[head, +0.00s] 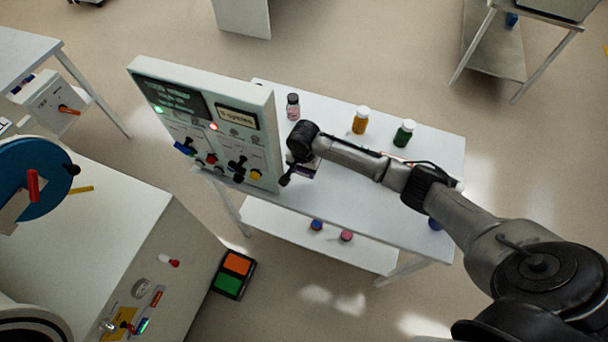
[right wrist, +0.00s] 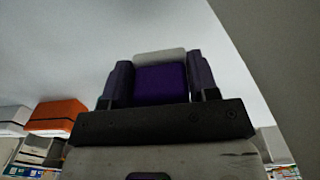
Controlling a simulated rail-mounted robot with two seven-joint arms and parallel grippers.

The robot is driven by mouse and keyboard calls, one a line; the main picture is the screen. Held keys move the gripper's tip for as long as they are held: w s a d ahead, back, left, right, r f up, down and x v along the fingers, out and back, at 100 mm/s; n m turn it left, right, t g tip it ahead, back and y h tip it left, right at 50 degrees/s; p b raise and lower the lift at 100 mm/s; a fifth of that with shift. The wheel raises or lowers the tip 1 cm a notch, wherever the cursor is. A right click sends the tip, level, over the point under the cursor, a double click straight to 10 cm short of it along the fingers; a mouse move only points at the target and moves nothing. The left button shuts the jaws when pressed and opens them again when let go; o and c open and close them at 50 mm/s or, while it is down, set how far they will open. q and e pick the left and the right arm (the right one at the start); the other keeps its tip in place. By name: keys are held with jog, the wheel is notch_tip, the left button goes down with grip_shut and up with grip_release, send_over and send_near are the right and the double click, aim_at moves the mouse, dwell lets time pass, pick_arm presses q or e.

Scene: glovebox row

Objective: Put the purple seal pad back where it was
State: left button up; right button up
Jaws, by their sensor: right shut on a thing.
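The purple seal pad (right wrist: 161,85) sits between the two dark fingers of my right gripper (right wrist: 160,80) in the right wrist view. The gripper is shut on it. A pale grey edge shows just beyond the pad; I cannot tell whether it is part of it. In the head view my right gripper (head: 291,177) is beside the right edge of the upright control panel (head: 262,95), over the white table (head: 345,200). The pad is mostly hidden there by the wrist. My left gripper is not in view.
On the table stand a small dark-capped bottle (head: 293,106), an orange bottle (head: 361,120) and a green bottle (head: 404,133). The lower shelf (head: 285,235) holds small round items. A pedal box with orange and green pads (head: 234,274) lies on the floor. A white machine (head: 80,230) stands left.

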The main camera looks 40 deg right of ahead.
aim_at(304, 175)
jog(key=shift+f+b, duration=0.3)
jog(key=shift+f, duration=1.7)
jog(key=o, duration=0.9)
jog(key=shift+f, duration=0.1)
